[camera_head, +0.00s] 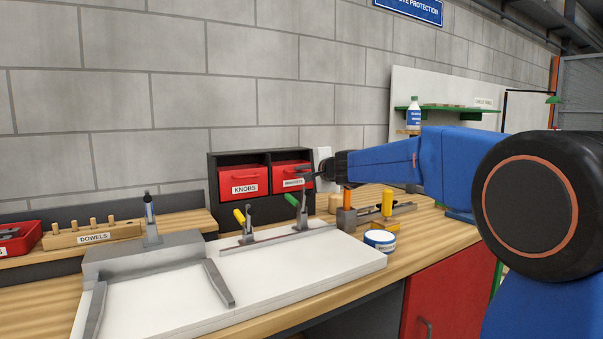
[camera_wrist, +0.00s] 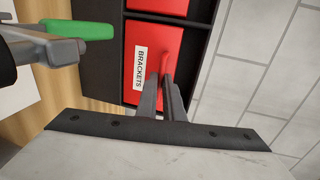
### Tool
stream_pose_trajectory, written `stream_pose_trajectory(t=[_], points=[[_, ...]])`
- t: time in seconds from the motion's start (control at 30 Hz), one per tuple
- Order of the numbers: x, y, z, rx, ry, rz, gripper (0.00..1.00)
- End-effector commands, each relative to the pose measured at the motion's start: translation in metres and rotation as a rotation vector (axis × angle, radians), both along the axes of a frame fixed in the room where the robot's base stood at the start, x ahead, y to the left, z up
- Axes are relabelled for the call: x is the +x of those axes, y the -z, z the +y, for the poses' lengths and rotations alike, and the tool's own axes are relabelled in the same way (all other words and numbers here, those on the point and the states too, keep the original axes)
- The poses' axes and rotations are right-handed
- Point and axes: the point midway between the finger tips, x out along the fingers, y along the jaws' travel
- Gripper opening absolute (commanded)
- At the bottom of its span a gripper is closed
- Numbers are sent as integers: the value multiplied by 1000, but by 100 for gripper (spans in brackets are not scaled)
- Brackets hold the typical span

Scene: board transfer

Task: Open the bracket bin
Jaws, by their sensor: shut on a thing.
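The bracket bin (camera_head: 291,174) is a red drawer with a white BRACKETS label, in the right half of a dark two-bay cabinet (camera_head: 213,188). Its front looks about level with the bin beside it. In the wrist view the bracket bin (camera_wrist: 147,40) is seen close up, with a red handle (camera_wrist: 168,62) standing out from its front. My gripper (camera_wrist: 161,86) is shut on this handle, one dark finger on each side. In the head view my gripper (camera_head: 309,173) reaches the bin from the right and covers part of its front.
The red KNOBS bin (camera_head: 243,180) is in the left bay. A green-handled clamp (camera_head: 297,210) and a yellow-handled clamp (camera_head: 245,228) stand before the cabinet on a white board (camera_head: 330,258). A blue-and-white tape roll (camera_head: 380,238) lies to the right.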

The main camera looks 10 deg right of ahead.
Motion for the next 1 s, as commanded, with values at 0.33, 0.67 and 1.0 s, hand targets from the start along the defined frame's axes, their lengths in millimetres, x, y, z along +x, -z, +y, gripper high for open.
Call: stream_pose_trajectory(t=[0.33,0.67,1.0], points=[[-6,6,-2,0,0,2,0],[-17,18,-5,1,-1,4,0],[-25,34,-8,-1,-1,8,0]])
